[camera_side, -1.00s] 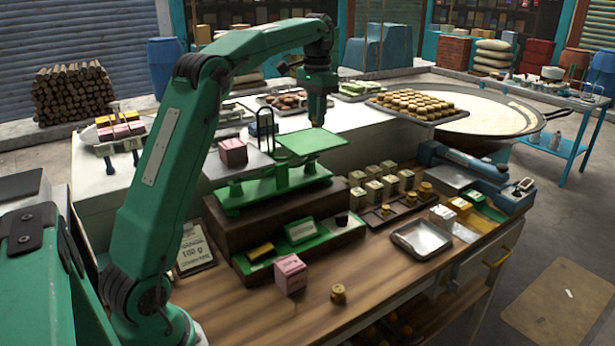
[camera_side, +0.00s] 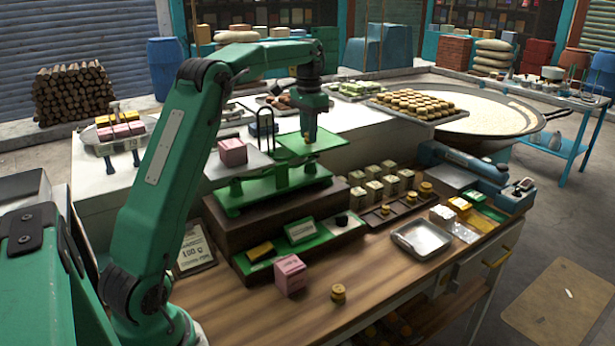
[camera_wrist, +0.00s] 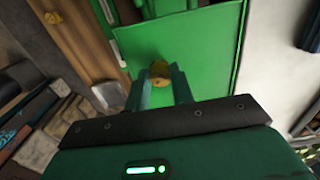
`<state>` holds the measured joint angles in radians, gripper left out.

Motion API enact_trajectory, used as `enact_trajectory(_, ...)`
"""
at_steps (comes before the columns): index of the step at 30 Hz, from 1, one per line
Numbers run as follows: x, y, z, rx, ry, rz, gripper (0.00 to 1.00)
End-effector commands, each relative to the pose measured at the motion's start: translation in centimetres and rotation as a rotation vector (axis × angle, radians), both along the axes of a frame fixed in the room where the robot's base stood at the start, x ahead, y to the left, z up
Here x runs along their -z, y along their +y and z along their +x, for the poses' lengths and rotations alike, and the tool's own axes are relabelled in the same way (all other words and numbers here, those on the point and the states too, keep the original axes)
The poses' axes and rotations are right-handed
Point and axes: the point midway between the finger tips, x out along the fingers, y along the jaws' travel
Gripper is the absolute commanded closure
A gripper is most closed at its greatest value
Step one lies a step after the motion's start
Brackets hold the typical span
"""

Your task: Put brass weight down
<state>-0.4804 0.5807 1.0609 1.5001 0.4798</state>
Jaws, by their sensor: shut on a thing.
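My gripper (camera_side: 308,136) is low over the green right-hand pan (camera_side: 334,138) of the green balance scale (camera_side: 272,188). In the wrist view my gripper (camera_wrist: 161,80) is shut on a brass weight (camera_wrist: 160,68) between its fingertips, with the green pan (camera_wrist: 205,60) right beneath. I cannot tell whether the weight touches the pan. A pink block (camera_side: 232,151) sits on the scale's left, grey pan.
A second brass weight (camera_side: 338,293) and another pink block (camera_side: 290,274) stand on the wooden counter in front. A rack of brass weights (camera_side: 395,212) and a metal tray (camera_side: 421,239) lie to the right. The counter's front is mostly clear.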

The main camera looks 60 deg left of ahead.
Motion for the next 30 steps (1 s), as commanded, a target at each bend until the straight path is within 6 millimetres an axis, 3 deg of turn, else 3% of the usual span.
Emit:
enact_trajectory(15,0.78,-0.01,0.00,0.000,0.000,0.000,1.00)
enact_trajectory(16,0.80,-0.01,0.00,0.000,0.000,0.000,0.73)
enact_trajectory(19,0.78,-0.01,0.00,0.000,0.000,0.000,0.55)
enact_trajectory(30,0.61,-0.01,0.00,0.000,0.000,0.000,0.55)
